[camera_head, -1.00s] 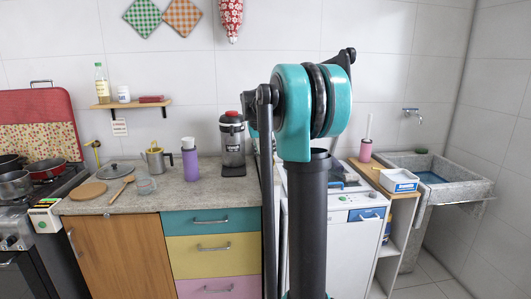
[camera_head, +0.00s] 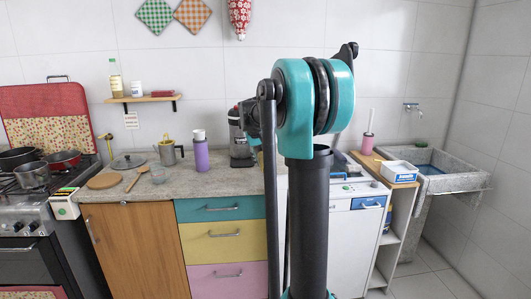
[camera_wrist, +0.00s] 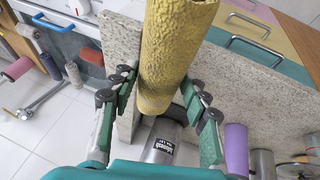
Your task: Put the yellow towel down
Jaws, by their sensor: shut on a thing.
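In the wrist view the yellow towel (camera_wrist: 178,45) is a thick, rough-textured roll running from the top edge down to mid-frame. My gripper (camera_wrist: 160,92) is shut on it, with a dark jointed finger on each side. The roll's end shows in front of the stone counter (camera_wrist: 225,68) and above a grey appliance (camera_wrist: 165,140) with a black label. I cannot tell whether the towel touches the counter. In the head view my arm hides the gripper and no towel shows.
The counter's front stretch (camera_head: 215,182) is bare. A purple bottle (camera_head: 201,156), a metal pot (camera_head: 169,152) and a coffee machine (camera_head: 240,140) stand toward its back. The stove (camera_head: 25,215) is left; a white washing machine (camera_head: 352,240) and stone sink (camera_head: 450,182) are right.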

